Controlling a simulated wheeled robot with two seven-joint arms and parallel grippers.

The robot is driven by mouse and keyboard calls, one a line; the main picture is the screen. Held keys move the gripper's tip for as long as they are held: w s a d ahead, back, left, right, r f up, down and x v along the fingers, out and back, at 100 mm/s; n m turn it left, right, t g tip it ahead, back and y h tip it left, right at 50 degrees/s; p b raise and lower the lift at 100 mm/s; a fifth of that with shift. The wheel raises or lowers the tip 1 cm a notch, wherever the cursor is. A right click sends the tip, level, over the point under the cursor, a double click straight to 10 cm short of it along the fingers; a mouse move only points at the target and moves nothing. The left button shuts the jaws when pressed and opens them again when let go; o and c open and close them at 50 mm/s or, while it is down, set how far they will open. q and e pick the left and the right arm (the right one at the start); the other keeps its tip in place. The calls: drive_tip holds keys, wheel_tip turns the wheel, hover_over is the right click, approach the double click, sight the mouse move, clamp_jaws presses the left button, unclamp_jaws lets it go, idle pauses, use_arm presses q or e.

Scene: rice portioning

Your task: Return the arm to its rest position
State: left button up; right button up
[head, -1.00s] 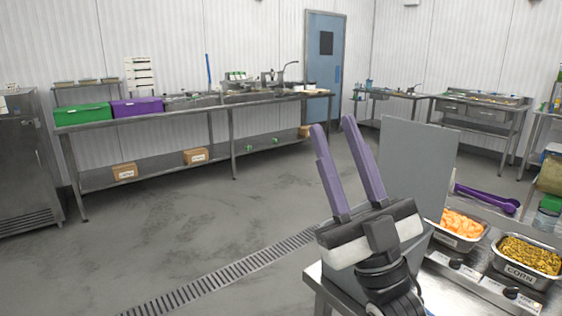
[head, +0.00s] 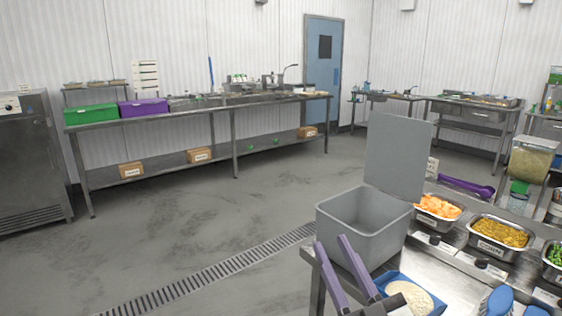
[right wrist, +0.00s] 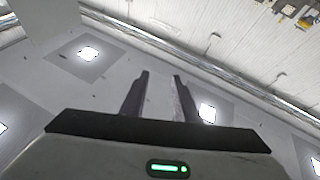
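My right gripper (head: 340,258) is at the lower middle of the head view, its two purple fingers pointing up and standing apart with nothing between them. In the right wrist view (right wrist: 160,98) the fingers are also apart and empty, against ceiling and lights. The gripper is in front of a grey open bin (head: 362,222) with its lid raised. A blue tray (head: 436,303) of white rice is just right of the gripper, partly cut off by its body. My left gripper is not in view.
A steel counter (head: 452,265) at right holds metal pans of orange pieces (head: 438,208), corn (head: 497,233) and green food, with a purple scoop (head: 466,187) behind. Blue objects (head: 500,300) stand at the lower right. The floor at left is open.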

drive_tip(key=s+d+f+m+g+h, duration=0.1)
drive_tip(key=s+d+f+g+h, duration=0.2)
drive_tip(key=f, duration=0.9)
drive_tip(key=s+d+f+m+g+h, duration=0.15)
drive_tip(key=s+f+g, duration=0.35)
drive_tip(key=f, duration=0.8)
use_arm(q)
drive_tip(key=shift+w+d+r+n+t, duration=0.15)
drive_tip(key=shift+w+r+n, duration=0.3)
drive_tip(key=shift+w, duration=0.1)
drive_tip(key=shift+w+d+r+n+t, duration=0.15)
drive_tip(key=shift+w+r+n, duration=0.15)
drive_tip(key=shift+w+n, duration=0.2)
use_arm(e)
drive_tip(key=s+d+f+g, duration=0.1)
drive_tip(key=s+f+g, duration=0.1)
drive_tip(key=s+f, duration=0.5)
drive_tip(key=s+d+f+m+g+h, duration=0.1)
drive_tip(key=s+f+g, duration=0.2)
drive_tip(key=s+f, duration=0.5)
drive_tip(key=s, duration=0.2)
drive_tip(key=shift+s+d+f, duration=0.25)
drive_tip(key=shift+s+d, duration=0.1)
drive_tip(key=shift+d, duration=0.05)
drive_tip(key=shift+a+h, duration=0.1)
drive_tip(key=shift+h, duration=0.15)
